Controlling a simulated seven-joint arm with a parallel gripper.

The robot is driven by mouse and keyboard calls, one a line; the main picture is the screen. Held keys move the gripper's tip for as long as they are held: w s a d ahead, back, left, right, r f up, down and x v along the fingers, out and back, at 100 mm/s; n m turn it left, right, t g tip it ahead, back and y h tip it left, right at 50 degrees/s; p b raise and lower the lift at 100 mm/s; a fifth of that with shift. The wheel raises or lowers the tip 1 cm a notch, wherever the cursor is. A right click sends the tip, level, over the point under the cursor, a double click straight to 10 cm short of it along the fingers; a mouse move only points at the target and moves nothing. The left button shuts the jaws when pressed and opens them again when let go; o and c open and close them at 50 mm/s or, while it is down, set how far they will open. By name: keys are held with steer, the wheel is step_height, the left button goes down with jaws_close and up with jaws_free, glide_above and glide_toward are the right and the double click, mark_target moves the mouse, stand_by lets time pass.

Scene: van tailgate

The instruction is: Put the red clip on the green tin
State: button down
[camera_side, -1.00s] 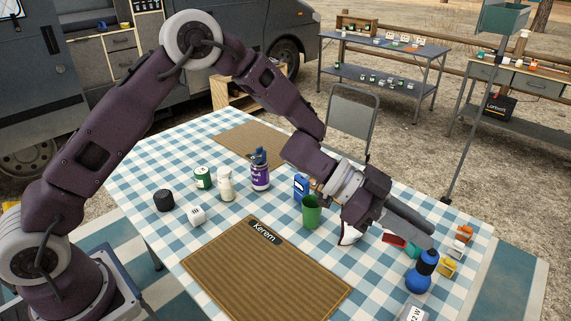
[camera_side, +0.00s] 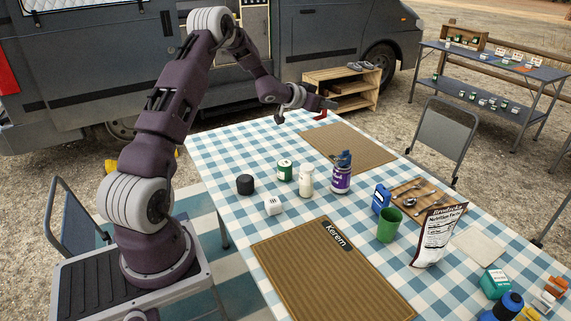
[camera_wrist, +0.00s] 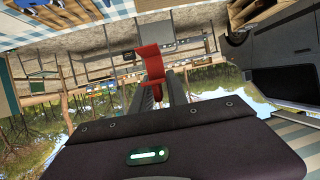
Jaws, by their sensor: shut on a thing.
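My gripper (camera_side: 329,104) is shut on the red clip (camera_side: 320,115) and holds it raised above the far end of the table, beyond the brown mat. In the wrist view the red clip (camera_wrist: 151,63) sticks out beyond the fingertips of my gripper (camera_wrist: 160,90). The green tin (camera_side: 285,171), a small can with a green and white label, stands upright on the checked cloth, left of the middle in the side view. It is nearer the camera than my gripper and well apart from it. I cannot pick it out in the wrist view.
A green cup (camera_side: 390,226) and a snack bag (camera_side: 437,236) stand further right. The far mat (camera_side: 345,148) is bare.

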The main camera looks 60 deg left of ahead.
steer(key=s+a+n+y, duration=0.3)
steer(key=s+a, duration=0.4)
steer(key=a, duration=0.5)
step_height(320, 180, down, 21)
steer(key=shift+w+d+g, duration=0.2)
steer(key=shift+w+g, duration=0.1)
steer(key=c, duration=1.3)
jaws_free()
steer(key=shift+f, duration=0.1)
